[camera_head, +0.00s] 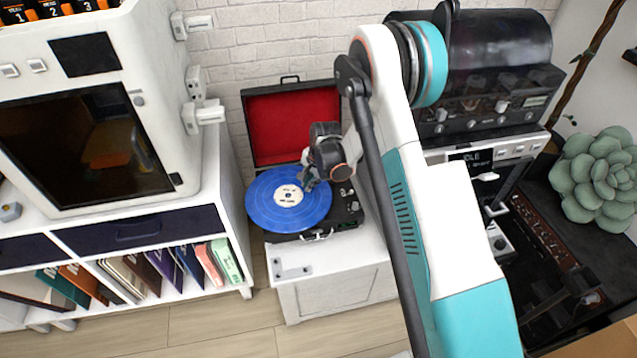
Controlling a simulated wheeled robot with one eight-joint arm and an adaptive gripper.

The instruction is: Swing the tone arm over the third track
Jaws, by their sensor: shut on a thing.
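A blue record (268,208) with a pale label (287,197) lies on the suitcase turntable (347,213). The turntable's red-lined lid (285,127) stands open behind it. My gripper (308,183) points down over the right part of the record, just right of the label. Its fingers are shut on a thin part that looks like the tone arm. The tone arm itself is mostly hidden behind my gripper and wrist, and its tip and the track beneath it are too small to tell.
The turntable stands on a low white cabinet (335,292). A white machine with a dark window (85,150) stands at left above shelved record sleeves (165,270). Black equipment (480,100) and a succulent (595,180) are at right. The wooden floor (220,330) in front is clear.

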